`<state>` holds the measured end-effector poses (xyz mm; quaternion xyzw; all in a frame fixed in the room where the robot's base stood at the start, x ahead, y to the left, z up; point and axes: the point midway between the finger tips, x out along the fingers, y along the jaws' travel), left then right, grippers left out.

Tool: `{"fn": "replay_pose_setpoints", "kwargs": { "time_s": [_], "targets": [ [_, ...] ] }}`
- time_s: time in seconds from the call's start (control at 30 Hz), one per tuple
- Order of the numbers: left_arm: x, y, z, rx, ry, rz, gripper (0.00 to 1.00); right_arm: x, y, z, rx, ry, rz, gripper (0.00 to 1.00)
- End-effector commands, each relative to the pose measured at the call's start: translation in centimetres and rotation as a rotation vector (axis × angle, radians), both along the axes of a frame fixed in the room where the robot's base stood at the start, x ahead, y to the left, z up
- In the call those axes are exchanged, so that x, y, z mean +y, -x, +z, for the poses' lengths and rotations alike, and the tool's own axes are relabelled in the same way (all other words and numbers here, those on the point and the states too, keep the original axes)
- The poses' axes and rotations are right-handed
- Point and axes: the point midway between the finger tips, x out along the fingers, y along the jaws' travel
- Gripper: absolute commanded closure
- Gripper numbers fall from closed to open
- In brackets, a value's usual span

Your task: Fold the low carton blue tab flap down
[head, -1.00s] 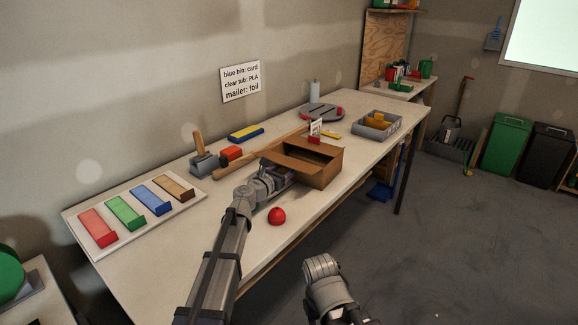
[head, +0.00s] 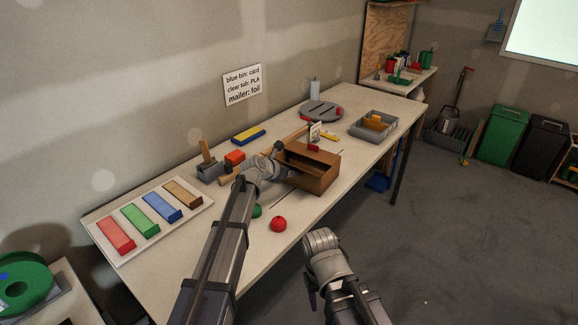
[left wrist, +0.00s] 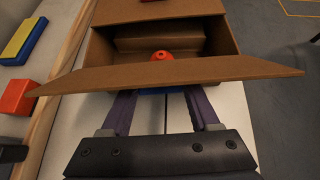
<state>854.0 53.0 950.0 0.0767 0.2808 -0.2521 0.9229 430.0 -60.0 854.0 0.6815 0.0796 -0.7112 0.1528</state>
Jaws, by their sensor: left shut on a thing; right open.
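The low brown carton (head: 318,180) stands open on the long bench. In the left wrist view, its near flap (left wrist: 165,75) spans the picture in front of the carton's opening. A bit of the blue tab (left wrist: 152,91) shows under the flap's edge, between the fingers. My left gripper (left wrist: 160,97) is shut on the blue tab, its fingertips partly hidden by the flap. In the head view the left wrist is at the carton's left side and hides part of it. My right gripper (head: 312,290) is open and empty, off the bench's front edge.
A red ball (head: 278,224) and a green ball (head: 257,211) lie near the bench's front edge. A grey tray (head: 372,126) stands beyond the carton. A red thing (left wrist: 162,56) shows inside the carton.

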Motion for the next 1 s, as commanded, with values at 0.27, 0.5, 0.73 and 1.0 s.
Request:
{"fn": "replay_pose_setpoints", "kwargs": {
  "time_s": [0.27, 0.5, 0.73, 1.0],
  "targets": [
    [-0.05, -0.02, 0.12, 0.027, -0.014, 0.0, 1.0, 0.0, 0.0, 0.64, 0.0, 0.0, 0.0, 0.5],
    [-0.05, 0.0, 0.08, 0.027, -0.014, 0.0, 1.0, 0.0, 0.0, 0.61, 0.0, 0.0, 0.0, 0.5],
    [-0.04, 0.0, 0.08, 0.025, -0.014, -0.001, 0.19, 0.0, 0.0, 0.61, 0.0, 0.0, 0.0, 0.5],
    [-0.02, 0.0, 0.09, 0.025, -0.014, -0.001, 0.07, 0.0, 0.0, 0.61, 0.0, 0.0, 0.0, 0.5]
  ]
}}
